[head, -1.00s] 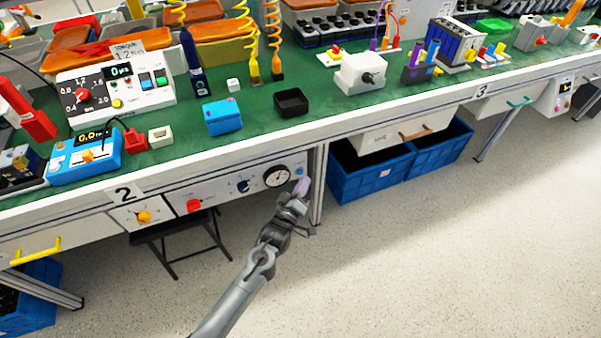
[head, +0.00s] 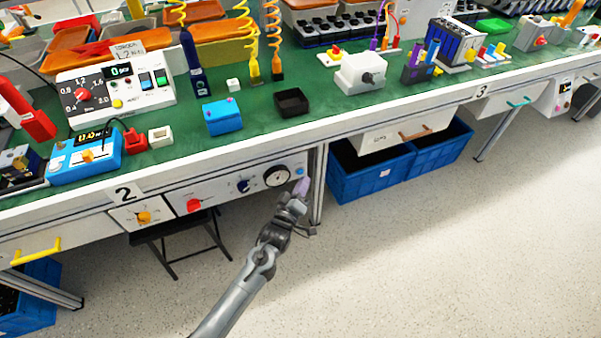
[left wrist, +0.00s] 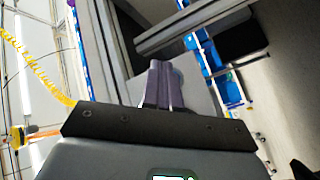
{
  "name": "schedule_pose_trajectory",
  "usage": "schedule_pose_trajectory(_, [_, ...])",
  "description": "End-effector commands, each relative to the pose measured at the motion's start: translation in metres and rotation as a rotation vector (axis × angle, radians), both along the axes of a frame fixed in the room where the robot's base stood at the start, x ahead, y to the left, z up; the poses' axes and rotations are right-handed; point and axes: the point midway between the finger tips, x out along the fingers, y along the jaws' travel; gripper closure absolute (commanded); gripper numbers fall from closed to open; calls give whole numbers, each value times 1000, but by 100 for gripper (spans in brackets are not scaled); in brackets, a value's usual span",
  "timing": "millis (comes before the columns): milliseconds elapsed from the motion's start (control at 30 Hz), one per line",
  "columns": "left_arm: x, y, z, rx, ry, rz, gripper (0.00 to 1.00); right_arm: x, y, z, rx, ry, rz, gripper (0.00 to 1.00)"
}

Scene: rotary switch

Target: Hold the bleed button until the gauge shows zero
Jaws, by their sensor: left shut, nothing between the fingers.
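The bleed button (head: 300,171) is a small blue round button at the right end of the white panel under the bench. The round gauge (head: 277,176), with a white face and dark rim, is just left of it. Its needle is too small to read. My left gripper (head: 302,184) is shut and empty, its purple fingertips right at the button's lower edge. I cannot tell whether they touch it. My right gripper is not in view.
The panel also carries a red knob (head: 194,205) and a dark blue knob (head: 243,186). A bench leg (head: 318,185) stands just right of the gripper. Blue crates (head: 372,180) sit under the bench further right. The floor in front is clear.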

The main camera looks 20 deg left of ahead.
Motion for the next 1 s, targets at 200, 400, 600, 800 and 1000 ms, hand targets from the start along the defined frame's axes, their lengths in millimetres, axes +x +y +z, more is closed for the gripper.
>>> schedule_pose_trajectory(200, [4,4,0,1,-1,1,100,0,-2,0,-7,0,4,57])
schedule_pose_trajectory(400, [6,6,0,0,0,0,100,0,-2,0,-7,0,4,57])
schedule_pose_trajectory(600, [6,6,0,0,0,0,100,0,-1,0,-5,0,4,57])
schedule_pose_trajectory(800, [6,7,0,0,0,0,100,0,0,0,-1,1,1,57])
schedule_pose_trajectory(1000, [8,8,0,0,0,0,100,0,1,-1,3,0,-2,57])
